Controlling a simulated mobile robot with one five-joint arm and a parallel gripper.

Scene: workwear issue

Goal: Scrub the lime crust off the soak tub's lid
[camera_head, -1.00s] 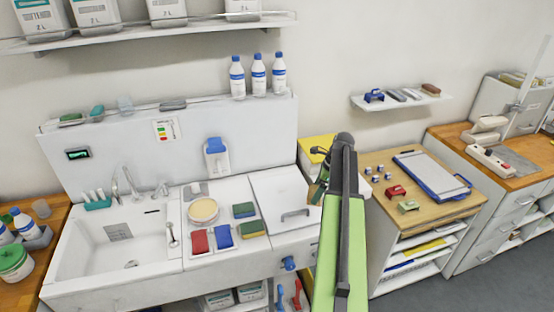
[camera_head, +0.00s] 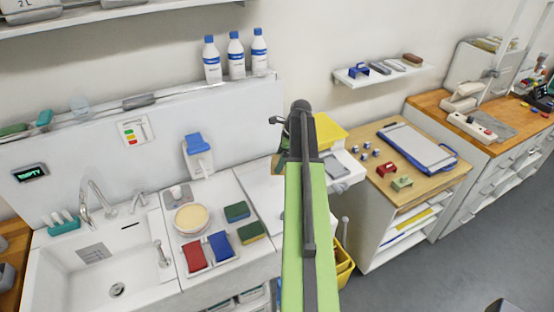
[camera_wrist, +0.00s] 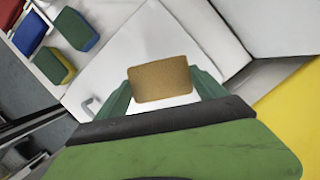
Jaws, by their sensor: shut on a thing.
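The soak tub's lid (camera_head: 258,190) is the flat white panel right of the sponges in the head view. My arm covers its right part. In the wrist view the lid (camera_wrist: 150,40) fills the upper middle, with a curved handle (camera_wrist: 88,105) at lower left. I cannot make out a crust on it. My gripper (camera_wrist: 164,84) is shut on a tan block (camera_wrist: 160,82), whose flat face shows between the green fingers. In the head view my gripper (camera_head: 284,150) appears over the lid's far right part. I cannot tell if the block touches the lid.
The sink (camera_head: 100,265) is farther left. A yellow thing (camera_head: 328,132) stands behind my arm. A wooden-topped cabinet (camera_head: 394,207) with a clipboard is at right.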

